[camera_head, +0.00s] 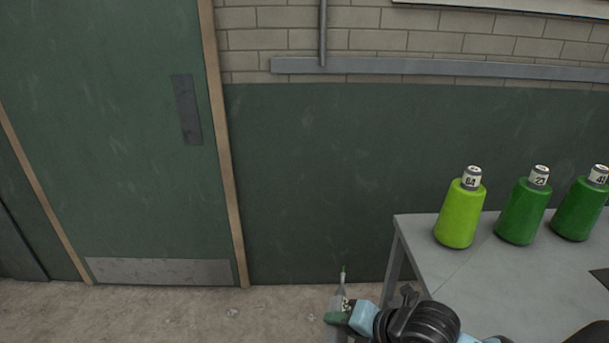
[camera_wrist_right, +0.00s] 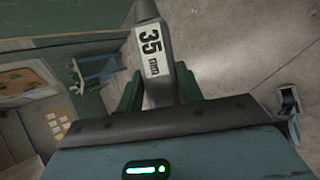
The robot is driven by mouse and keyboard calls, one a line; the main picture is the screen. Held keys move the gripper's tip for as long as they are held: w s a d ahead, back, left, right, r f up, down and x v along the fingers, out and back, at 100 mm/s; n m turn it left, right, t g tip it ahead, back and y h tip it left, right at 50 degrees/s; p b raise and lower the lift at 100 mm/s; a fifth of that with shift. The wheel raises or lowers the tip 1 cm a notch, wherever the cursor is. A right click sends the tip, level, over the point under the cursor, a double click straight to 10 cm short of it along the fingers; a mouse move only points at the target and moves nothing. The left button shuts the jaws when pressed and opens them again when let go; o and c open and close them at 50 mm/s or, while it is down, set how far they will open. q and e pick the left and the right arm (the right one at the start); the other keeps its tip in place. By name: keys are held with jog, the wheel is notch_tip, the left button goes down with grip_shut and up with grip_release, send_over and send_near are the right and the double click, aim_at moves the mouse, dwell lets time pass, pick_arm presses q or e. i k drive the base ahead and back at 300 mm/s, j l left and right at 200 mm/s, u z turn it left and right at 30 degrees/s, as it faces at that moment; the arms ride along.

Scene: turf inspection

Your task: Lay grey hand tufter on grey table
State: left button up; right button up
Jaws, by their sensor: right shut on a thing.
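The grey hand tufter (camera_wrist_right: 146,18) carries a white label reading "35 mm" in the right wrist view. My right gripper (camera_wrist_right: 157,92) is shut on it, with a dark green finger on each side of its body. In the head view the tufter (camera_head: 339,300) stands up out of my right gripper (camera_head: 340,318), small and partly hidden. The gripper is left of the grey table (camera_head: 470,285), at its near left side, and the tufter appears clear of the tabletop. My left gripper is not in view.
Several green cones of yarn with number labels, such as the lime one (camera_head: 460,215), stand along the table's back. The table's front left top looks bare. A dark flat thing (camera_head: 601,277) lies at the right edge. A green door (camera_head: 110,140) stands at left.

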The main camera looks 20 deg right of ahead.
aim_at(529, 304)
jog(key=i+j+z, duration=0.1)
jog(key=z, duration=0.35)
jog(key=i+j+z, duration=0.2)
jog(key=z, duration=0.25)
jog(key=i+j+z, duration=0.1)
jog(key=z, duration=0.35)
jog(key=j+z, duration=0.3)
jog(key=z, duration=0.2)
jog(key=j+z, duration=0.3)
jog(key=i+j+z, duration=0.1)
jog(key=z, duration=0.15)
jog(key=j+z, duration=0.35)
jog(key=j, duration=0.35)
jog(key=i, duration=1)
